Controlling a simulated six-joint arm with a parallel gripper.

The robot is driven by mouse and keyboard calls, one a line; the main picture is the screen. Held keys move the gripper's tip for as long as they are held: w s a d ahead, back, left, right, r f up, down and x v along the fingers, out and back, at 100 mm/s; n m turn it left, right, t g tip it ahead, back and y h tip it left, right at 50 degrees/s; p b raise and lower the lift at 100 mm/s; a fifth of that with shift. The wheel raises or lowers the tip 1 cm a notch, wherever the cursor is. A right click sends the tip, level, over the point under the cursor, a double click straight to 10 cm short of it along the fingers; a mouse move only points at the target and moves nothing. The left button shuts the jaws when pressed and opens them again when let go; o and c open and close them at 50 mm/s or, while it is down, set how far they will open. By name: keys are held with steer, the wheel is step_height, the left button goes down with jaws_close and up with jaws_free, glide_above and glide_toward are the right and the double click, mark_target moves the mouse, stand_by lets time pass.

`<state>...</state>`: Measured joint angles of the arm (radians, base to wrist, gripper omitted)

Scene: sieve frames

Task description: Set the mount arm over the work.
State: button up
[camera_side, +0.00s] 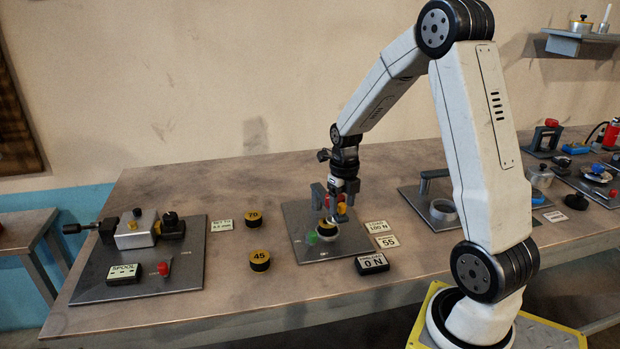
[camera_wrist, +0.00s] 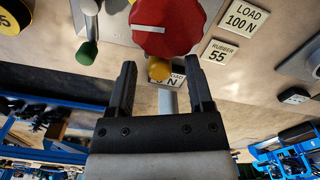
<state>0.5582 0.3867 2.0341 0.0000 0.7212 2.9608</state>
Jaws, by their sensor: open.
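My gripper (camera_side: 337,196) points down over the middle grey plate (camera_side: 300,222). It is open, and its fingers (camera_wrist: 160,82) also show in the wrist view. I cannot tell whether a finger touches either. A green knob (camera_wrist: 87,52) is to the left; it also shows on the plate in the side view (camera_side: 312,238). A grey bent arm (camera_side: 432,174) stands beside a grey ring (camera_side: 443,210) on another plate; I cannot tell which part is the mount arm.
Cards "LOAD 100 N" (camera_side: 377,227) and "55" (camera_side: 387,242) lie right of the middle plate, with a black display (camera_side: 372,263) in front. Pucks marked 70 (camera_side: 255,221) and 45 (camera_side: 259,260) lie left. A spool fixture (camera_side: 137,230) occupies the left plate.

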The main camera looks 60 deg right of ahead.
steer(key=shift+r, duration=3.85)
steer(key=shift+c, duration=0.2)
steer(key=c, duration=0.7)
steer(key=shift+n, duration=0.4)
jaws_close()
steer(key=n+g, duration=0.1)
steer(key=n, duration=0.2)
steer(key=s+d+r+n+g+h, duration=0.1)
steer(key=n, duration=0.3)
steer(key=s+n+g+h, duration=0.1)
steer(key=n, duration=0.3)
steer(key=shift+d+r, duration=0.25)
steer(key=shift+r, duration=0.15)
